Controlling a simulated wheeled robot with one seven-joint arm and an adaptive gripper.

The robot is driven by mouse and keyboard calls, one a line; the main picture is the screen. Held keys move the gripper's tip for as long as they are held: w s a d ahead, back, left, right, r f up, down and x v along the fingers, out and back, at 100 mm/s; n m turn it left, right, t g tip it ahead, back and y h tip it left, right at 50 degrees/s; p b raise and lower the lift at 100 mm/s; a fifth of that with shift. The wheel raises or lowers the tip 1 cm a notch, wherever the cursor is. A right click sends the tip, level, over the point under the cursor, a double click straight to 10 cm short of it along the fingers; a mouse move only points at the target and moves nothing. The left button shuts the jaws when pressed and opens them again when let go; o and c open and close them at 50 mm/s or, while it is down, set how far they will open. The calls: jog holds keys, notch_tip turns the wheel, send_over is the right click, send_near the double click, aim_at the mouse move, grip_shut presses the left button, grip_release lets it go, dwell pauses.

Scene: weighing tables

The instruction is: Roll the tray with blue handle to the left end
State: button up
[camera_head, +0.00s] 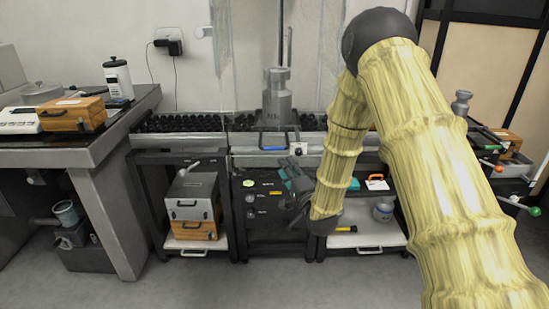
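The tray (242,151) with a blue handle (272,148) is at the middle of the roller conveyor (178,123), behind a clear hanging sheet. A large grey metal weight (278,103) stands on it or just behind its front edge; I cannot tell which. My gripper (292,186), dark with teal parts, is below and slightly right of the blue handle, in front of the black cabinet, apart from the handle. Its fingers are small and dark against the cabinet, so their opening is unclear. My yellow-sleeved arm hides part of the conveyor to the right.
Rollers are bare left of the tray. A dark bench (85,145) with a wooden box (72,114) stands at the left. Below the conveyor are a shelf with stacked cases (193,196) and a black cabinet (262,222). More equipment with a green-knobbed lever (533,211) is at the right.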

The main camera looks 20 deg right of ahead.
aim_at(274, 149)
jog(key=w, duration=0.3)
jog(key=w+a+r+b, duration=0.1)
jog(key=w, duration=0.3)
jog(key=w+r, duration=0.1)
jog(key=w, duration=0.2)
jog(key=shift+w+a+r, duration=0.1)
jog(key=shift+w+a, duration=0.05)
jog(key=shift+w, duration=0.2)
grip_shut()
